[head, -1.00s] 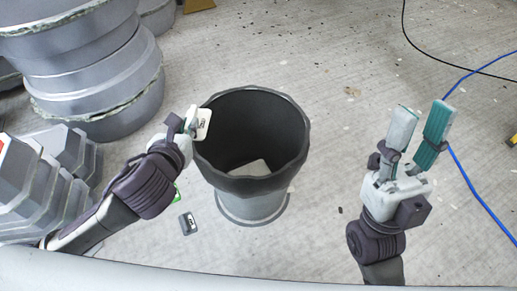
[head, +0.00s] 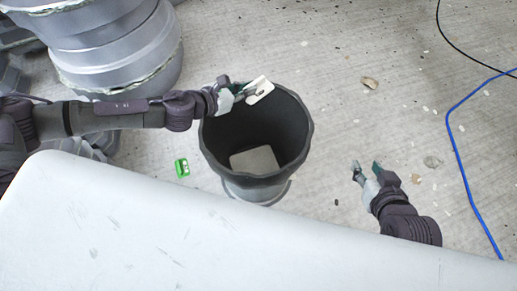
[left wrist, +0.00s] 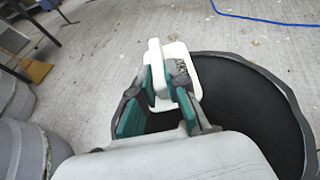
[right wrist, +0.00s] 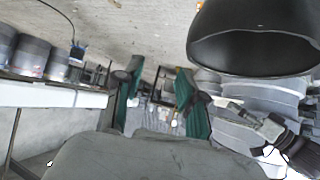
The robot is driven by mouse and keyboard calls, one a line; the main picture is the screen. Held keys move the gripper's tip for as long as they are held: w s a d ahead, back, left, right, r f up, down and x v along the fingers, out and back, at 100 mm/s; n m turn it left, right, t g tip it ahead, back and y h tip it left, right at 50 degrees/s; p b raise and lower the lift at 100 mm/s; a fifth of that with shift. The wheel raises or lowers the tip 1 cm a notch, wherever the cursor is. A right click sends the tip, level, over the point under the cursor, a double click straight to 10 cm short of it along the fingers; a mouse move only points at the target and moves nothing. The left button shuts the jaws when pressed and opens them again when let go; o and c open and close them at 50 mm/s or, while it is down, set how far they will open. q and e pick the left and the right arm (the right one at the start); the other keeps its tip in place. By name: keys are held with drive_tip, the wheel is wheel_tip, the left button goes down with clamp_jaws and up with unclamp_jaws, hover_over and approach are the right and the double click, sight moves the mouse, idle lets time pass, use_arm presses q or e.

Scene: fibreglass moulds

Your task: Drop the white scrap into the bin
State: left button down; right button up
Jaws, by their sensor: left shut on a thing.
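The scrap also shows between the green-padded fingers in the left wrist view (left wrist: 176,72). The bin (head: 215,145) is dark, round and open at the top, with a pale flat piece (head: 255,160) at its bottom. My right gripper (head: 366,168) is open and empty, to the right of the bin and apart from it. The bin also shows in the right wrist view (right wrist: 260,45).
Stacked grey moulds (head: 125,55) stand at the upper left. A small green object (head: 182,167) lies on the floor left of the bin. A blue cable (head: 455,140) and a black cable (head: 452,48) run across the floor at right. Small debris is scattered there.

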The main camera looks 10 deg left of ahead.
drive_tip(key=s+d+f+g+h+p, duration=0.2)
drive_tip(key=s+d+f+g+p, duration=0.15)
drive_tip(key=s+g, duration=0.45)
use_arm(q)
drive_tip(key=s+f+m+g+h+b, duration=0.1)
drive_tip(key=f+b, duration=0.2)
drive_tip(key=f, duration=0.3)
drive_tip(key=s+a+f+m+g+h+b, duration=0.1)
drive_tip(key=s+f+b, duration=0.1)
drive_tip(key=f, duration=0.4)
drive_tip(key=shift+s+m+h+b, duration=0.25)
drive_tip(key=shift+m+h+b, duration=0.05)
drive_tip(key=shift+b, duration=0.2)
use_arm(e)
drive_tip(key=w+a+r+t+y, duration=0.2)
drive_tip(key=w+a+r+t, duration=0.1)
drive_tip(key=w+r+t, duration=0.3)
drive_tip(key=w+a+r+t+y, duration=0.2)
drive_tip(key=w+a+r+t, duration=0.1)
drive_tip(key=w+r+t, duration=0.4)
drive_tip(key=shift+a+r+t, duration=0.15)
drive_tip(key=shift+t, duration=0.75)
use_arm(q)
drive_tip(key=shift+a, duration=0.1)
drive_tip(key=c, duration=1.1)
unclamp_jaws()
drive_tip(key=shift+s+a, duration=0.1)
drive_tip(key=v, duration=1.1)
drive_tip(key=shift+s+a+r, duration=0.2)
drive_tip(key=shift+a, duration=0.05)
